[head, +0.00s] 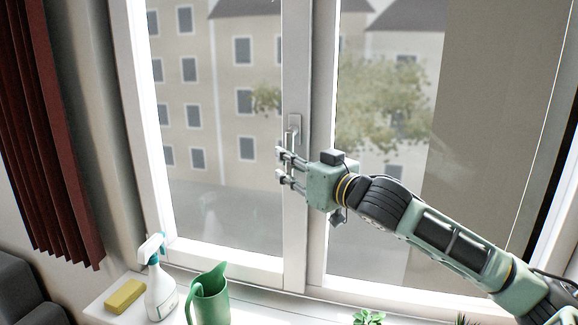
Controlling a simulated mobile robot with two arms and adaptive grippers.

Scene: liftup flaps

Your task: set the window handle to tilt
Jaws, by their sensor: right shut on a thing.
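The white window (294,228) fills the middle of the head view, with two glass panes and a white frame between them. The window handle (294,125) sits on the middle frame. Its upper part and base plate show, and its lever runs downward to my right gripper. My right gripper (281,165) reaches in from the right and is shut on the handle's lower part, which its fingers partly hide. My left gripper is not in view.
On the sill stand a yellow sponge (125,296), a spray bottle (160,290), a green jug (211,298) and a small plant (368,317). A dark red curtain (50,140) hangs at the left. The space before the left pane is clear.

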